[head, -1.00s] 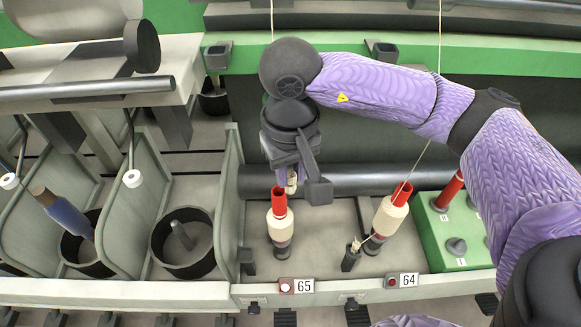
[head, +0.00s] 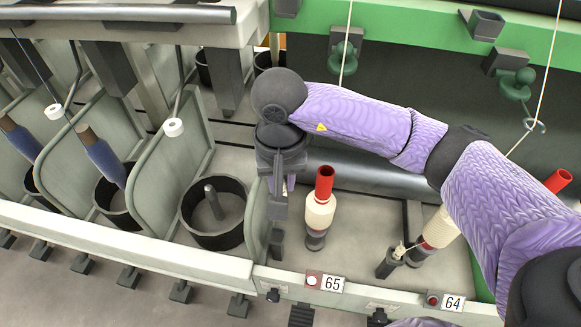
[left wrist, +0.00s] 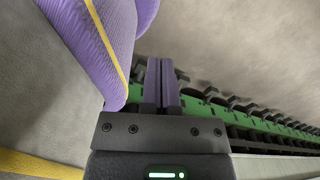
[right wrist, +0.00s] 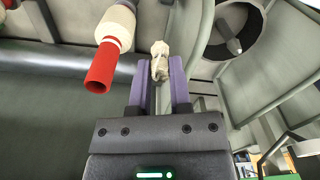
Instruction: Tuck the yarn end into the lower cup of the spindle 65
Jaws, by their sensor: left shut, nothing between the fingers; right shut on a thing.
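Spindle 65 (head: 319,212) stands upright with a red tube top and cream yarn on it. It also shows at the upper left of the right wrist view (right wrist: 115,30). My right gripper (head: 280,195) points down just left of it, apart from it. In the right wrist view it is shut on a pale, lumpy yarn end (right wrist: 160,60) between its fingertips. A small dark cup (head: 277,244) is low behind the front rail, below my gripper; its inside is hidden. My left gripper (left wrist: 160,68) is shut and empty, away from the spindles.
Spindle 64 (head: 437,230) stands to the right, partly behind my right arm, with a dark cup (head: 387,266) beside it. A grey partition (head: 262,205) rises close left of my right gripper. A black round can (head: 213,232) is beyond it. The label 65 (head: 332,284) is on the front rail.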

